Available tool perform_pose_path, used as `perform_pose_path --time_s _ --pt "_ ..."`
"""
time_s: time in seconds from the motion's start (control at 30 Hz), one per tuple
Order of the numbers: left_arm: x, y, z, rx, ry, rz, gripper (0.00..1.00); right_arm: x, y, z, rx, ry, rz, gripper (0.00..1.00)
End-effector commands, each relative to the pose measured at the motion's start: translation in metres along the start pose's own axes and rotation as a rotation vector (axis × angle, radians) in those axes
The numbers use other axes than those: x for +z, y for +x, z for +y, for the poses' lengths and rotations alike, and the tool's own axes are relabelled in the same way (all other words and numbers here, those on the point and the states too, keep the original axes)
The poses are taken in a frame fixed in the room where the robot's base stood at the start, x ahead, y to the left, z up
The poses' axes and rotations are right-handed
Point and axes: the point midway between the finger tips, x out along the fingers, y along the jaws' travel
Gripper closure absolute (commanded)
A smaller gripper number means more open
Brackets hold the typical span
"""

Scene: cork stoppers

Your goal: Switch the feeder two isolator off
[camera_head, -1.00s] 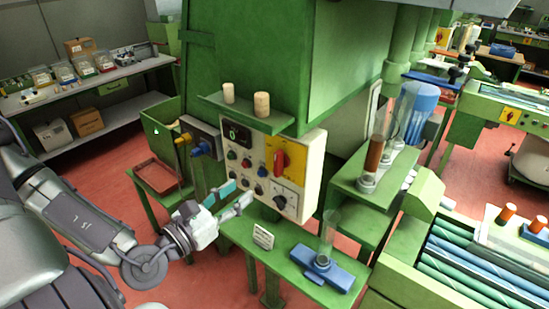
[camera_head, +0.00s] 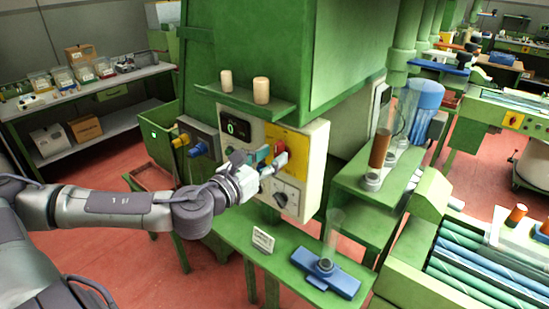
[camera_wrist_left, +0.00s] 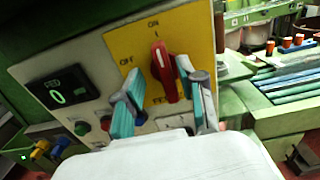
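The isolator is a red rotary handle (camera_wrist_left: 162,65) on a yellow plate (camera_wrist_left: 125,45) of the cream control panel (camera_head: 315,170). In the left wrist view the handle stands nearly upright toward ON at the top; OFF is marked at the left. The lettering below is partly hidden. My left gripper (camera_head: 268,163) is in front of the panel and partly covers the handle in the head view. Its two teal-padded fingers (camera_wrist_left: 168,88) are spread, one on each side of the handle in the wrist picture. I cannot tell whether they touch it. My right gripper is not in view.
The panel also has a black display (camera_wrist_left: 62,92) reading 0, small buttons, and a dark rotary switch (camera_head: 280,197) below. A green shelf with two corks (camera_head: 261,90) juts out above. A green table with a blue fixture (camera_head: 325,272) stands below.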

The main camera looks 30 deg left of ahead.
Motion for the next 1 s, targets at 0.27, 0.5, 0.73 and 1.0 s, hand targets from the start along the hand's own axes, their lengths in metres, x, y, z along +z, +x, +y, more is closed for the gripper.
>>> perform_pose_path --time_s 0.27,0.5,0.73,1.0 --pt "0.0014 0.0097 -0.0054 -0.015 -0.005 -0.005 0.6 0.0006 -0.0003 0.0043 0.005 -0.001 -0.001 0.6" --pt "0.0008 0.0099 -0.0059 -0.017 -0.003 -0.004 0.6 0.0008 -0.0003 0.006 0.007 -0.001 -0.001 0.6" --pt "0.0008 0.0098 -0.0058 -0.017 -0.003 -0.004 0.95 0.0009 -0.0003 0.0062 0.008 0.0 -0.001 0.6" --pt "0.0007 0.0098 -0.0057 -0.016 -0.006 -0.004 1.0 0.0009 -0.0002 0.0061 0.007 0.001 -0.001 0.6"
